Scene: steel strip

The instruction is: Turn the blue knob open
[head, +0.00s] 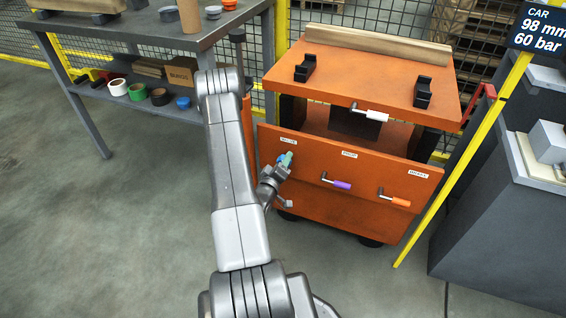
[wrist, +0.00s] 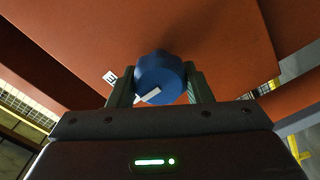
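The blue knob (wrist: 160,76) is on the orange front panel of a cabinet, with a white pointer mark on its face that slants in the wrist view. My gripper (wrist: 160,88) has one finger on each side of the knob. The fingers look close against its sides, though contact is hard to make out. In the head view my gripper (head: 285,161) is at the left of the panel, and only a bit of the blue knob (head: 281,158) shows beside it.
The orange cabinet (head: 330,75) has a purple-handled lever (head: 342,185) and an orange-handled lever (head: 400,202) to the right on the same panel. A white-handled lever (head: 376,115) sits above. A grey shelf table (head: 200,38) stands left; a yellow post (head: 460,165) stands right.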

